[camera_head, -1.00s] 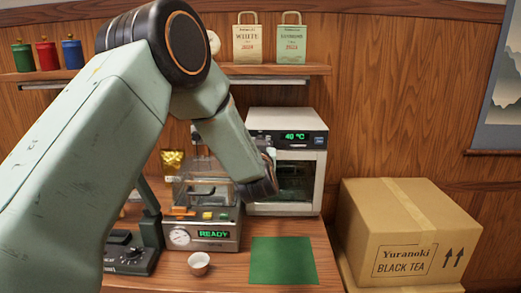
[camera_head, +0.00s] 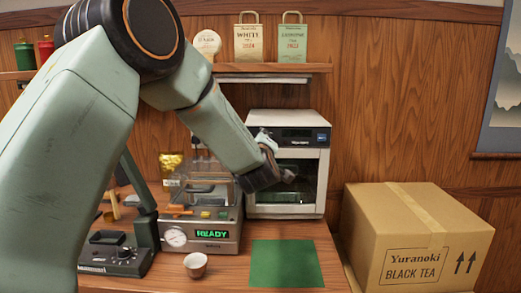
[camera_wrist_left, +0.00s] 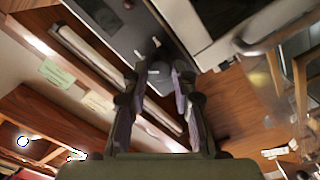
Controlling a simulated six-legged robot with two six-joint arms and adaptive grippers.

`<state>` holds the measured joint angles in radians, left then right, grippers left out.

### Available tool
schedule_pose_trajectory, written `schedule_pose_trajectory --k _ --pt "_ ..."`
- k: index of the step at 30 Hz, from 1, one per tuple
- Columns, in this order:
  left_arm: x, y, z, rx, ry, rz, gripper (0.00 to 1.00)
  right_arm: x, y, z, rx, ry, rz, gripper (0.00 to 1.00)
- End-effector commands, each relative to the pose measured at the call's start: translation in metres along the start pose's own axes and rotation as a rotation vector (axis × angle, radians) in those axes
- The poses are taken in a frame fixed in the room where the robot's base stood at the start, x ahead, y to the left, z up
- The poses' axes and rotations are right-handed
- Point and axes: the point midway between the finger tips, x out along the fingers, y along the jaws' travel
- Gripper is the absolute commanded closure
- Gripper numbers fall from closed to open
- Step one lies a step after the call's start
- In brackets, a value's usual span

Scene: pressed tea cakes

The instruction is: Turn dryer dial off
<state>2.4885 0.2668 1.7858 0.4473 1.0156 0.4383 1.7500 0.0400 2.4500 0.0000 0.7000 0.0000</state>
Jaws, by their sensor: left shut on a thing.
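The dryer (camera_head: 285,118) is a white box with a glass door at the back of the table. My left arm reaches across from the left, and my left gripper (camera_head: 284,176) is at the dryer's front. In the left wrist view my left gripper (camera_wrist_left: 157,78) has its two fingers around the dark round dial (camera_wrist_left: 159,67) and is shut on it. The dial is hidden by the gripper in the head view. My right gripper is not in view.
A tea press (camera_head: 212,244) with a gauge and a green READY display stands left of the dryer. A cardboard box (camera_head: 418,225) stands at right. A black device (camera_head: 115,255) is at left.

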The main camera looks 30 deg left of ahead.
Motion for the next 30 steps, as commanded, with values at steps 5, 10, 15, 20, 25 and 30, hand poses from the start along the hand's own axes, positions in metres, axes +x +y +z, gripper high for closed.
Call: schedule_pose_trajectory --k 5,10,15,20,25,30 --pt "0.001 0.002 -0.002 -0.172 0.012 0.012 1.00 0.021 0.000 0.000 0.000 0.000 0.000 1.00" --pt "0.001 0.002 -0.002 -0.325 0.011 0.013 1.00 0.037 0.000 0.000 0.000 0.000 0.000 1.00" --pt "0.001 0.002 -0.003 -0.458 0.009 0.014 1.00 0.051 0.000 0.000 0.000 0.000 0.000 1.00" --pt "0.001 0.002 -0.003 -0.554 0.009 0.013 1.00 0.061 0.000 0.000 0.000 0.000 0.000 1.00" --pt "0.001 0.002 -0.003 -0.625 0.008 0.014 1.00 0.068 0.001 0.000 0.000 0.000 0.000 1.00" --pt "0.001 0.003 -0.003 -0.662 0.007 0.013 1.00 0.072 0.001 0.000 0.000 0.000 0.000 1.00"
